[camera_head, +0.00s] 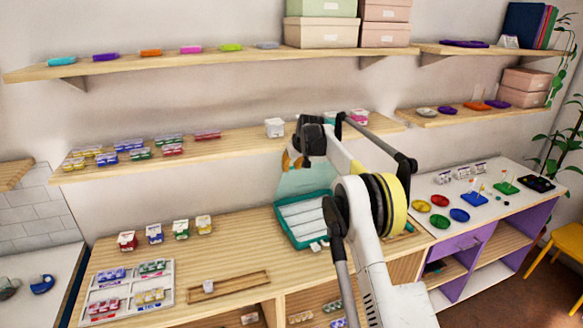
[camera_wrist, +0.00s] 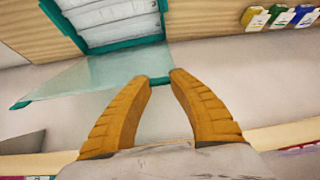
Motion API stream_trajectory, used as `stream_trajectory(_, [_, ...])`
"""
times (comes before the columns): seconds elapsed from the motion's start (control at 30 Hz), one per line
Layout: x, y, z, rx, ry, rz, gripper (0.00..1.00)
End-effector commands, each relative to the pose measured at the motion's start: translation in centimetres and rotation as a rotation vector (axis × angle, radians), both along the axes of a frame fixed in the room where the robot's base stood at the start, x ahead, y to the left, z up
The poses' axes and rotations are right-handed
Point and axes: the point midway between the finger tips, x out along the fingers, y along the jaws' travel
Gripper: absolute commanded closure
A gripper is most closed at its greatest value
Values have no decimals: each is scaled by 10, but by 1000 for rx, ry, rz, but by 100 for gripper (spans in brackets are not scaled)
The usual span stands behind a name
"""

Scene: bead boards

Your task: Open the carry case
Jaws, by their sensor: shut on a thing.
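The carry case (camera_head: 279,226) is a teal tray with pale inner compartments, on the wooden counter left of my arm. Its clear, teal-edged lid (camera_head: 305,181) stands raised at the back of the case, and the compartments are exposed. In the wrist view the case (camera_wrist: 112,46) is at the top and the lid (camera_wrist: 95,80) slants away from it. My gripper (camera_head: 288,160) is at the lid's upper edge. In the wrist view its orange fingers (camera_wrist: 160,78) are shut on that teal edge. My arm hides the right part of the case in the head view.
A wooden tray (camera_head: 215,288) and a white sectioned tray (camera_head: 128,290) lie on the counter to the left. Several small coloured packs (camera_head: 154,233) stand behind them. A shelf (camera_head: 230,144) with more packs runs along the wall above the case. The counter between is clear.

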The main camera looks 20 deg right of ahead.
Motion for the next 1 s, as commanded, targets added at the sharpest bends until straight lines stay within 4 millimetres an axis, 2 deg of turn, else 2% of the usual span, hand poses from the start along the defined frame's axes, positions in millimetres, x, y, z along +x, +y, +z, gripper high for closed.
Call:
stream_trajectory(0.43, [0, 0, 1, -1, -1, -1, 100])
stream_trajectory(0.47, [0, 0, 1, -1, -1, -1, 66])
stream_trajectory(0.5, [0, 0, 1, -1, -1, -1, 54])
stream_trajectory(0.53, [0, 0, 0, -1, -1, -1, 48])
stream_trajectory(0.87, [-1, 0, 2, 0, 0, 0, 48])
stream_trajectory(1.0, [-9, -1, 14, 0, 0, 0, 48])
